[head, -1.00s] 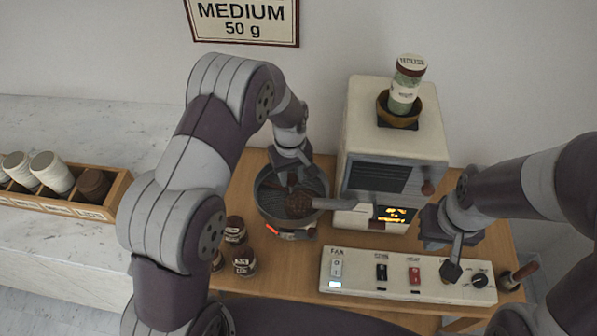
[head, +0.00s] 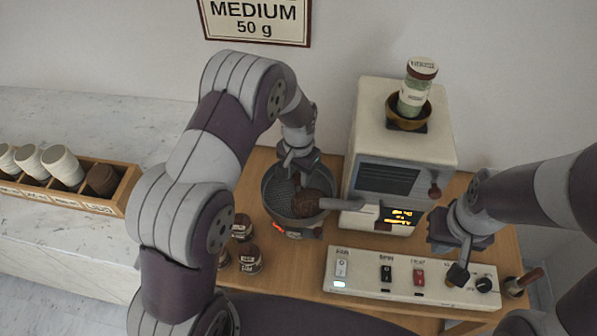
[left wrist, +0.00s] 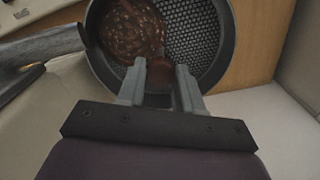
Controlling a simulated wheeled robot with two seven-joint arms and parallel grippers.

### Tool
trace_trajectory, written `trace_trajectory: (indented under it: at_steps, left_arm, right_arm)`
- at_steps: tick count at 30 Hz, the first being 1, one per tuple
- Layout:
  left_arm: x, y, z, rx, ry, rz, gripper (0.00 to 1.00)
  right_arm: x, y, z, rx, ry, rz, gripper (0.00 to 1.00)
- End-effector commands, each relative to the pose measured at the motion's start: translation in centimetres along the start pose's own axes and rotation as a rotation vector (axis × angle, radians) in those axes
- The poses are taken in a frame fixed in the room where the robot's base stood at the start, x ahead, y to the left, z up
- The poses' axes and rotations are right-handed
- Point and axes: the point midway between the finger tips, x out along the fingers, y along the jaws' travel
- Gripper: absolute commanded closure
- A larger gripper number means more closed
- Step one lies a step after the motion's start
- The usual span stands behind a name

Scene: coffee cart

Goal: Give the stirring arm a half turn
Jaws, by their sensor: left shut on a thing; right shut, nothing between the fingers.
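The round dark cooling tray (head: 272,205) with a perforated floor stands on the wooden cart, left of the roaster. My left gripper (head: 297,166) reaches down over the tray's back part. In the left wrist view it (left wrist: 160,80) is shut on a dark red-brown grip of the stirring arm (left wrist: 160,73). The rest of the stirring arm is mostly hidden by the fingers. A heap of brown beans (head: 305,203) lies in the tray and shows beside the grip in the left wrist view (left wrist: 128,28). My right gripper (head: 458,274) is shut and empty, above the control panel's right part.
The cream roaster (head: 405,140) stands right of the tray, its grey chute reaching over the tray's rim. The switch panel (head: 365,275) lies in front. Small jars (head: 248,260) stand left of it. A wooden cup box (head: 125,192) is on the marble counter at left.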

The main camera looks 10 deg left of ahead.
Motion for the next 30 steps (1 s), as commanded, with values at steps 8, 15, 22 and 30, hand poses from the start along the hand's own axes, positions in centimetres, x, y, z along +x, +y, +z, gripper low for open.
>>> trace_trajectory:
  at_steps: [8,15,22,30]
  left_arm:
    - [-0.35,-0.09,-0.38,0.260,0.012,-0.004,1.00]
    - [-0.36,-0.09,-0.41,0.488,0.012,-0.006,1.00]
    - [-0.37,-0.08,-0.43,0.706,0.012,-0.008,1.00]
    - [-0.38,-0.08,-0.44,0.962,0.012,-0.009,1.00]
  right_arm:
    - [-0.17,0.00,-0.02,0.000,0.000,0.000,1.00]
    - [-0.24,0.00,-0.03,0.000,0.000,0.000,1.00]
    - [-0.30,0.00,-0.03,0.000,0.000,0.000,1.00]
    - [-0.36,0.00,-0.04,0.000,0.000,0.000,1.00]
